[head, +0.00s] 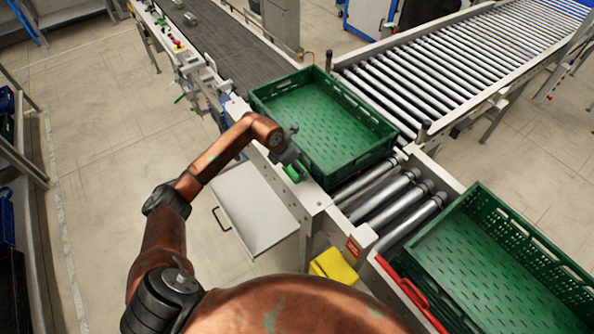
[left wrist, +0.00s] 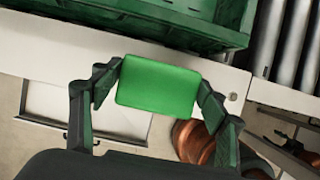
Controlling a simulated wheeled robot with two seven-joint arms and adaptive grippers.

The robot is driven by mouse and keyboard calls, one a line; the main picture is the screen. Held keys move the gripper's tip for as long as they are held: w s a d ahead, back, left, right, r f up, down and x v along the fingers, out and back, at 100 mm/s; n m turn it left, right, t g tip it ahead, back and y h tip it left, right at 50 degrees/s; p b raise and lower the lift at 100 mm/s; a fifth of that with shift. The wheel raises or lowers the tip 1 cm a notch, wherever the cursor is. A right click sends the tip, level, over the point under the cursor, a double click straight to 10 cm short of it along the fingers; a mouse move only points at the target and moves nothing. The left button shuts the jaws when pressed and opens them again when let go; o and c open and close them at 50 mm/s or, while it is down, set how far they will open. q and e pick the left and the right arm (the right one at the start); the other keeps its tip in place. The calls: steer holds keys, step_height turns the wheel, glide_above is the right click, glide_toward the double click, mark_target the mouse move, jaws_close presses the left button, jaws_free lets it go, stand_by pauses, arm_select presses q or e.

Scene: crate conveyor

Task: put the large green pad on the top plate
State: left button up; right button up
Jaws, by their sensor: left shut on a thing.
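The large green pad (head: 293,173) is a bright green rounded rectangle. My left gripper (head: 291,164) is shut on it, at the conveyor's near edge. In the left wrist view the pad (left wrist: 158,88) sits between the two dark fingers (left wrist: 158,98), one at each short side. The light metal top plate (head: 316,200) of the conveyor frame lies just beside and below the pad in the head view. It also shows behind the pad in the wrist view (left wrist: 228,78). I cannot tell whether the pad touches the plate. My right gripper is not in view.
A green crate (head: 353,171) stands on the conveyor just beyond the gripper. Another green crate (head: 428,237) is at the lower right. Rollers (head: 386,208) lie between them. A yellow object (head: 335,266) hangs near the frame. A grey panel with a handle (head: 255,208) is below the pad.

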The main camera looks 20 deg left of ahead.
arm_select(q)
steer(key=shift+w+f, duration=0.35)
steer(key=shift+f, duration=0.05)
step_height(320, 180, down, 3)
steer(key=shift+w+p, duration=0.1)
steer(key=shift+p, duration=0.55)
steer(key=shift+f, duration=0.2)
steer(key=shift+f, duration=0.1)
steer(key=o, duration=1.2)
steer(key=b+v, duration=0.2)
steer(key=v, duration=1)
